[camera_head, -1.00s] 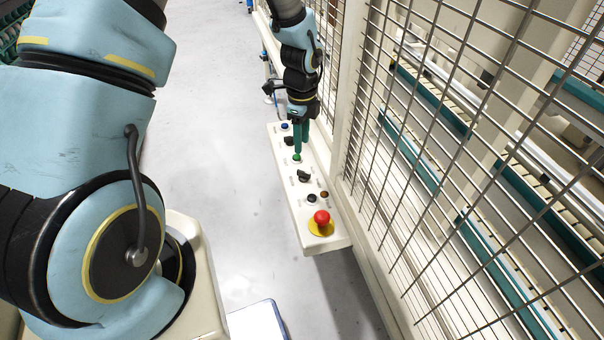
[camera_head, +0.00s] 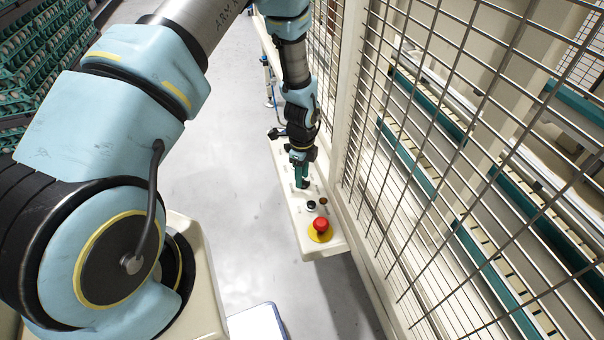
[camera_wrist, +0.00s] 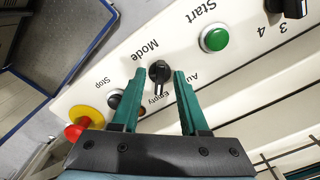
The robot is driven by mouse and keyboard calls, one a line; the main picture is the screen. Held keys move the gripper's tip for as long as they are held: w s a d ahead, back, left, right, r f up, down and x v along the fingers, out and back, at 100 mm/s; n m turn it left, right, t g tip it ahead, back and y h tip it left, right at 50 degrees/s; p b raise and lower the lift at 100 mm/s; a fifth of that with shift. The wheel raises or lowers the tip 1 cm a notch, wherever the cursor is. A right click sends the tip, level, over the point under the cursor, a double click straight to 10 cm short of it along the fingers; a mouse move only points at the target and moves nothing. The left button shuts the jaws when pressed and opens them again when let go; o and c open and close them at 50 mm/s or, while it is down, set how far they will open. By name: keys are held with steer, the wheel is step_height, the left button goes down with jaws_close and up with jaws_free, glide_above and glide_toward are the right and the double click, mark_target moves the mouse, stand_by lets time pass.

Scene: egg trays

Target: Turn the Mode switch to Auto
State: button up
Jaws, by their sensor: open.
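The Mode switch (camera_wrist: 159,72) is a black rotary knob on the white control panel (camera_wrist: 185,30), with the printed words Mode, Empty and part of Auto around it in the wrist view. My gripper (camera_wrist: 160,75) is open, with its two green fingers on either side of the knob in that view. I cannot tell whether they touch it. In the head view my gripper (camera_head: 303,184) is over the panel and hides the Mode switch.
A green Start button (camera_wrist: 215,39) and another black knob (camera_wrist: 290,6) sit on one side. A black Stop button (camera_wrist: 115,100) and a red emergency button (camera_head: 320,223) sit on the other. A wire mesh fence (camera_head: 420,160) runs along the panel's right.

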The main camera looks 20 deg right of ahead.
jaws_close()
stand_by(0.3)
stand_by(0.3)
